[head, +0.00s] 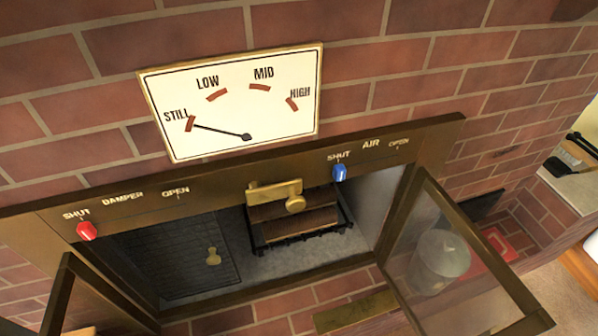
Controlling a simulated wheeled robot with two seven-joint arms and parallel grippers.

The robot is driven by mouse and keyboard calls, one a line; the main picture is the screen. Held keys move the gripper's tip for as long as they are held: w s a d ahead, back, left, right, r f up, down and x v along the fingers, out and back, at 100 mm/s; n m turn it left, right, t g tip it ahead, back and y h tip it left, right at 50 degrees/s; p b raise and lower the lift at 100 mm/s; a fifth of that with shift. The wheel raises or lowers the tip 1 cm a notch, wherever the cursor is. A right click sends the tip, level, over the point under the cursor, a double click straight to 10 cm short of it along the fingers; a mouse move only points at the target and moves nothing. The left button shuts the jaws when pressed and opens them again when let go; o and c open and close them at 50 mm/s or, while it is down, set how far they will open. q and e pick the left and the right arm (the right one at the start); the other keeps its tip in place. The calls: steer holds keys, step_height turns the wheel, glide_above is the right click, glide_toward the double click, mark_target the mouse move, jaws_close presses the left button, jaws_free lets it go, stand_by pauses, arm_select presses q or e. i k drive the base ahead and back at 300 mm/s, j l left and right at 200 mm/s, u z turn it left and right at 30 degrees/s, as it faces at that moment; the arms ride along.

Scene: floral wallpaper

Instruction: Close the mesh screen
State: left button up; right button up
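The dark mesh screen (160,262) stands in the left part of the firebox opening, with a small brass knob (213,257) near its right edge. The right part of the opening is uncovered and shows logs (292,219) on a black grate (340,224). Two glass doors with bronze frames stand swung open: the left door (62,300) at the lower left, partly cut off, and the right door (440,250) at the right. Neither of my grippers shows in the head view.
A dial (235,100) above the opening points at STILL. A red damper knob (87,231) sits at SHUT and a blue air knob (339,172) at SHUT. A brass latch (275,192) is on the top frame. A brass plate (355,311) lies below the opening.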

mark_target(213, 259)
steer(key=k+u, duration=0.1)
steer(key=u, duration=0.95)
steer(key=k+j, duration=0.1)
steer(key=j, duration=1.45)
steer(key=k, duration=0.05)
